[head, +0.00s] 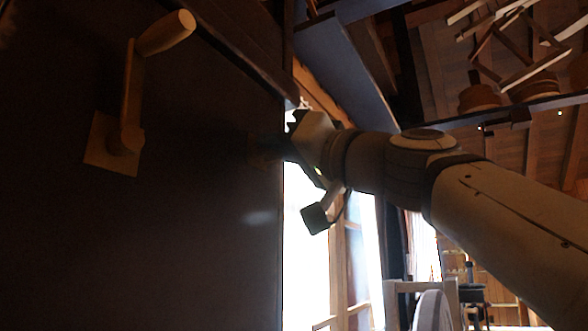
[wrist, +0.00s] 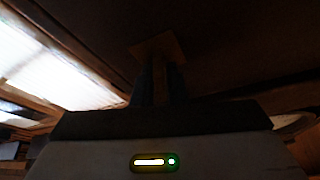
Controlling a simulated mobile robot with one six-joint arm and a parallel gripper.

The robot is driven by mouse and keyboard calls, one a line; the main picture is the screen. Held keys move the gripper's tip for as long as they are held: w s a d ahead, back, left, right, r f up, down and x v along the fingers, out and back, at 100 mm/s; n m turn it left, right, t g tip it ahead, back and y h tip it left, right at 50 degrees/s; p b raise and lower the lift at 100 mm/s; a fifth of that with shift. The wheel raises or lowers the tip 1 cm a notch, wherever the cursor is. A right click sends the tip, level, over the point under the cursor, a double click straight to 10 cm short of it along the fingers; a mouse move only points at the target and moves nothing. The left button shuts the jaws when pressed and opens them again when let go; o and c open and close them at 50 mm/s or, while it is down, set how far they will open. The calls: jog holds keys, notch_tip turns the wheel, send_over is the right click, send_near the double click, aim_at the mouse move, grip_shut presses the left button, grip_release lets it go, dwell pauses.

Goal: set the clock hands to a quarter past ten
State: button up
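No clock face or hands can be made out in either view. In the head view a tall dark panel (head: 215,230) fills the left side. A wooden crank (head: 131,95) on a square plate is mounted on it, its grip at the top. My gripper (head: 272,150) reaches to the panel's right part, to the right of the crank, where a dim brownish part shows at its tips. In the wrist view my gripper (wrist: 163,78) points at a small wooden plate (wrist: 160,46) on the dark surface. A brown strip shows between the dark fingers; whether they grip it is too dark to tell.
A bright window (head: 306,250) lies behind the panel's right edge. A shelf (head: 520,112) with wooden pieces hangs at the upper right. A wooden frame with a pale wheel (head: 432,310) stands at the bottom. The panel between crank and gripper looks clear.

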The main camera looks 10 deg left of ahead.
grip_shut()
jog(key=shift+f, duration=0.1)
jog(key=shift+f+n+b, duration=0.15)
jog(key=shift+n+b, duration=0.25)
jog(key=shift+b, duration=0.35)
jog(key=shift+n+g+y+b, duration=0.5)
jog(key=shift+n+g+b, duration=0.1)
jog(key=shift+n+b, duration=0.5)
jog(key=shift+r+n+g+y+b, duration=0.2)
jog(key=shift+n+g+b, duration=0.35)
jog(key=shift+n, duration=0.4)
jog(key=shift+r+n+g+y+b, duration=0.1)
jog(key=shift+n+g+y+b, duration=0.3)
jog(key=shift+n, duration=0.55)
jog(key=shift+s, duration=0.1)
jog(key=shift+o, duration=2.2)
grip_release()
